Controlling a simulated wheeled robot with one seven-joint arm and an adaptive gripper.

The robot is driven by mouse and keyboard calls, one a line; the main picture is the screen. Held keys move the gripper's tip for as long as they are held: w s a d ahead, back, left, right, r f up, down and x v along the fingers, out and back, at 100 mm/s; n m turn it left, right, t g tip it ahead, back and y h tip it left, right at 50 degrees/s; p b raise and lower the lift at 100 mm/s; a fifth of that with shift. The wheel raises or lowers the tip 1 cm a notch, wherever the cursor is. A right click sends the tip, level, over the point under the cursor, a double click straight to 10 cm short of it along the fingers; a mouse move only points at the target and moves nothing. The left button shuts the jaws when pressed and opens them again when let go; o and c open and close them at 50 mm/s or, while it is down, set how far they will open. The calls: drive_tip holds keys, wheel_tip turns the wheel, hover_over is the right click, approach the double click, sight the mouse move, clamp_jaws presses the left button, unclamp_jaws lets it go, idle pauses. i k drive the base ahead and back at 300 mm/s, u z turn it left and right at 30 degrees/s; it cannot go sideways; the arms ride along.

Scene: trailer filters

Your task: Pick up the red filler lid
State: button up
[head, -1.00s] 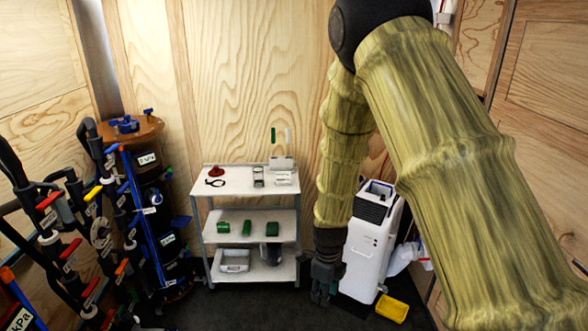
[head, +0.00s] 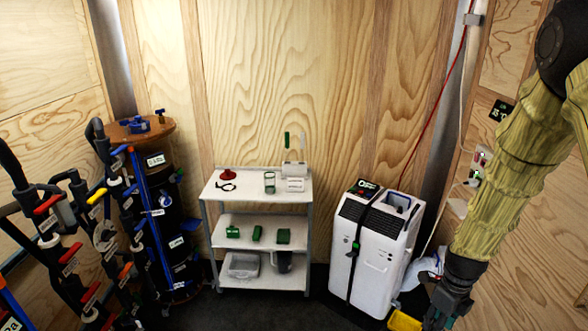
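The red filler lid (head: 228,174) sits on the top shelf of the white cart (head: 208,193), near its back left corner. It is small and dark red with a raised middle. A thin black looped item (head: 226,187) lies just in front of it. My gripper (head: 436,322) hangs low at the right, well apart from the cart and the lid. It points down near the bottom edge of the picture. Its fingers are dark and partly cut off, so I cannot tell whether they are open or shut.
A clear glass (head: 270,182) and a white labelled box (head: 294,180) share the top shelf. Green blocks (head: 283,236) lie on the middle shelf. A white appliance (head: 368,250) stands right of the cart, between it and my arm. Pipes and valves (head: 100,235) crowd the left.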

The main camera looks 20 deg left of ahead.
sight(228, 175)
drive_tip(key=i, duration=2.8)
drive_tip(key=u, duration=2.25)
drive_tip(key=i, duration=1)
